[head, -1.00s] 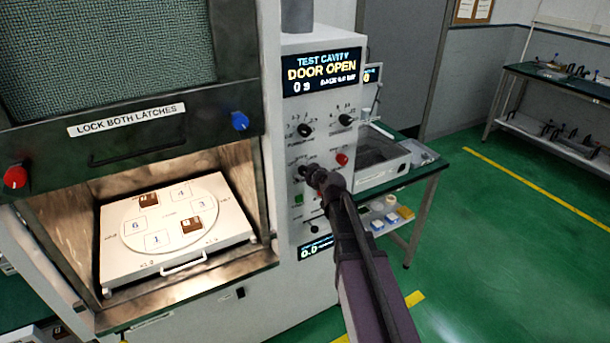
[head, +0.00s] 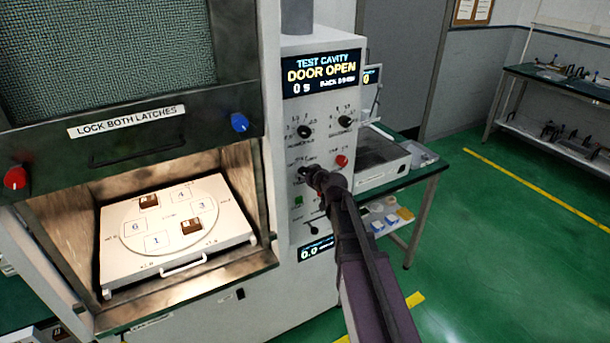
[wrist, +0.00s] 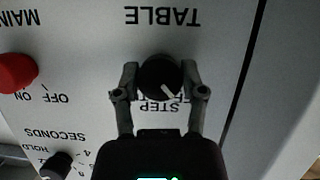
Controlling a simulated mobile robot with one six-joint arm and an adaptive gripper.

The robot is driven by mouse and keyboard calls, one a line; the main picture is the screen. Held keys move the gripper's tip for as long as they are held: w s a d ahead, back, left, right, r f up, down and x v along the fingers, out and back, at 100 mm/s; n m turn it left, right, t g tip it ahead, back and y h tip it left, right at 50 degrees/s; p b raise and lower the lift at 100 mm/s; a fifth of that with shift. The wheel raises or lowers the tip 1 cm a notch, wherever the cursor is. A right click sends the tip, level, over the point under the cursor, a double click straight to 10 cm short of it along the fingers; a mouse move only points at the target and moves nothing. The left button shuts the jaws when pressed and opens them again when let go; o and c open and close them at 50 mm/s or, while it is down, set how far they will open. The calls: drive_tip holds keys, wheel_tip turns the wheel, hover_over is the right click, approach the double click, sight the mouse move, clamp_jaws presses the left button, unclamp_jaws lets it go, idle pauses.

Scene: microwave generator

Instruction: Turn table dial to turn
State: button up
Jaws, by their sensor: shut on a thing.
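The table dial (wrist: 160,77) is a round black knob with a white pointer mark, on the white panel under the upside-down word TABLE in the wrist view. My gripper (wrist: 160,82) has one finger on each side of the dial and is shut on it. The pointer slants toward the lower right in that view, near the lettering STEP, which is partly covered. In the head view my gripper (head: 306,174) is at the left middle of the control panel (head: 325,110), and it largely hides the dial.
A red knob (wrist: 16,73) and a smaller black knob (wrist: 57,166) are on the panel in the wrist view. In the head view the open cavity holds a white turntable tray (head: 125,270) with two brown blocks. The display (head: 320,73) reads DOOR OPEN.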

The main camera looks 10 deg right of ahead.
drive_tip(key=m+y, duration=0.2)
drive_tip(key=m, duration=0.1)
drive_tip(key=shift+f, duration=0.15)
drive_tip(key=m+y+b, duration=0.2)
drive_tip(key=m, duration=0.1)
drive_tip(key=shift+g, duration=0.4)
drive_tip(key=m+y+b, duration=0.2)
drive_tip(key=m, duration=0.1)
drive_tip(key=shift+f, duration=0.1)
drive_tip(key=shift+m+t+y+b, duration=0.65)
drive_tip(key=shift+m+b, duration=0.4)
drive_tip(key=shift+m, duration=0.75)
drive_tip(key=shift+r, duration=0.2)
drive_tip(key=o, duration=1.2)
drive_tip(key=shift+c, duration=0.2)
drive_tip(key=shift+r+n+g+p, duration=0.1)
drive_tip(key=shift+n+g+p, duration=0.15)
drive_tip(key=shift+n+p, duration=0.1)
